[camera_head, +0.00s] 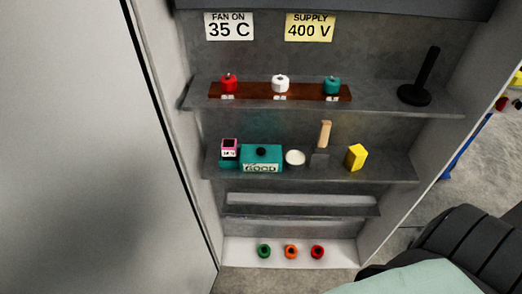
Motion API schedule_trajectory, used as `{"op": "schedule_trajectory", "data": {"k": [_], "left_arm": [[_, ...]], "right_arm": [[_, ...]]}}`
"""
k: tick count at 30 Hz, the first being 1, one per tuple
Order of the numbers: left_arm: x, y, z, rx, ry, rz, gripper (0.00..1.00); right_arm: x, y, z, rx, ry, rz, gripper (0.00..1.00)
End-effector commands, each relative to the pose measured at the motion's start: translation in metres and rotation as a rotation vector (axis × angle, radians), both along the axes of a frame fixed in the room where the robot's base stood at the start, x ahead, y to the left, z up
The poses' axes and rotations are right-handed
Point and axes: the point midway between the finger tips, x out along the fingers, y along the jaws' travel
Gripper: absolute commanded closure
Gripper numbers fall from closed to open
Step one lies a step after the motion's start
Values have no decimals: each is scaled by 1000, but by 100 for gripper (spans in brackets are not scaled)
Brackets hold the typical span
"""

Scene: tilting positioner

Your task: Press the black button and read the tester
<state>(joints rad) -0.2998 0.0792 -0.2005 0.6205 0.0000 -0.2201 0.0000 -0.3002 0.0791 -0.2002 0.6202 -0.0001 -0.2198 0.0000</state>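The tester (247,161) is a teal box on the middle shelf of the open cabinet. The black button (261,151) is a small round knob on its top. A label on its front (261,168) reads GOOD. A small pink and black block (229,144) with a white label stands at the tester's left end; the label's print is too small to read surely. Nothing touches the button. Neither of my grippers is in view.
A white round dish (295,158), a wooden-handled scraper (323,135) and a yellow block (356,157) stand right of the tester. The upper shelf holds a brown rack (255,92) with red, white and teal knobbed pieces, and a black stand (415,95). Signs read FAN ON 35 C and SUPPLY 400 V.

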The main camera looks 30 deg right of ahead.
Motion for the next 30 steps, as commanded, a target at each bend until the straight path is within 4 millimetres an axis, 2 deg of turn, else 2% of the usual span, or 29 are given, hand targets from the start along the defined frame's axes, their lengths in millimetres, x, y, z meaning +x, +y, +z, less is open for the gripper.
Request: {"op": "schedule_trajectory", "data": {"k": [5, 23, 30], "left_arm": [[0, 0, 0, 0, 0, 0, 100], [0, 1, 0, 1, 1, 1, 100], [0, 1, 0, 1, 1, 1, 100]], "right_arm": [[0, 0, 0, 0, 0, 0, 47], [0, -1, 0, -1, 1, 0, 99], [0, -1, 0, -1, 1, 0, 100]]}}
